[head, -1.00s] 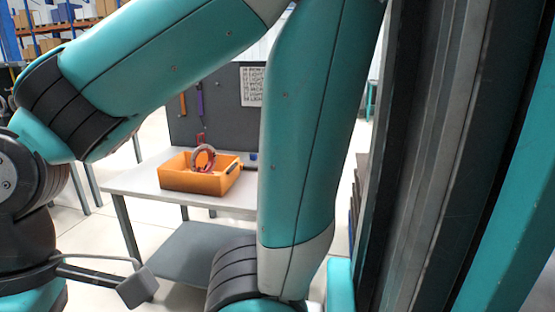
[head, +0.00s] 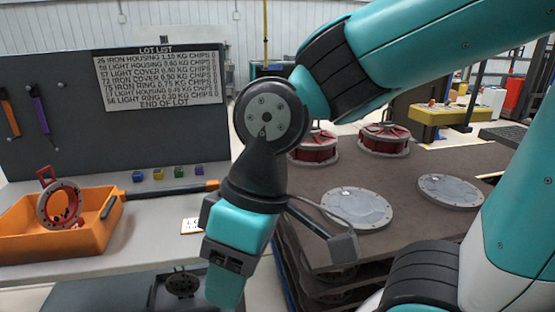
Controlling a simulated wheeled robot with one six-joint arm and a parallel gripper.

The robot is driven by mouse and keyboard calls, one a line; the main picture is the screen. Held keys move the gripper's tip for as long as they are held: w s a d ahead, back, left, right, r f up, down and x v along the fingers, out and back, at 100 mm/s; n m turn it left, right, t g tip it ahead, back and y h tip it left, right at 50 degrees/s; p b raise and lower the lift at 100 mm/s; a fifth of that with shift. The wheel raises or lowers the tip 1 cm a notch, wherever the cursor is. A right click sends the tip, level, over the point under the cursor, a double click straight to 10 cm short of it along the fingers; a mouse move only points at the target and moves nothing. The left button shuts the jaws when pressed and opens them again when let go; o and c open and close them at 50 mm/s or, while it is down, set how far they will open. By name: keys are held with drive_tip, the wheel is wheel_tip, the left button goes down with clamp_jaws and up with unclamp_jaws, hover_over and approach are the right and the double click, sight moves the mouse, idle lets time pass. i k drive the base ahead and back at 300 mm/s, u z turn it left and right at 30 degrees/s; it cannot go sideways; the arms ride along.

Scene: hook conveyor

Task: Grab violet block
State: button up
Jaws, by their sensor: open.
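Several small coloured blocks stand in a row on the grey workbench (head: 165,225). The rightmost one looks like the violet block (head: 199,170); the colours are hard to tell at this size. My gripper (head: 225,286) hangs downward in front of the bench, nearer to the camera and lower in the picture than the blocks. It is open and apart from the blocks. Its fingers are seen edge-on and the gap between them is hidden. Nothing shows held in it.
An orange bin (head: 70,240) with a red-and-grey ring (head: 62,205) stands left of the blocks. A dark tool with an orange end (head: 170,190) lies just in front of them. A brown table (head: 400,215) with discs and red housings is at right.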

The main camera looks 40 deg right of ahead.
sight(199, 169)
drive_tip(key=z, duration=0.4)
drive_tip(key=k, duration=0.55)
drive_tip(key=u, duration=0.85)
drive_tip(key=i, duration=1.75)
drive_tip(key=z, duration=0.9)
drive_tip(key=i, duration=0.35)
drive_tip(key=z, duration=0.45)
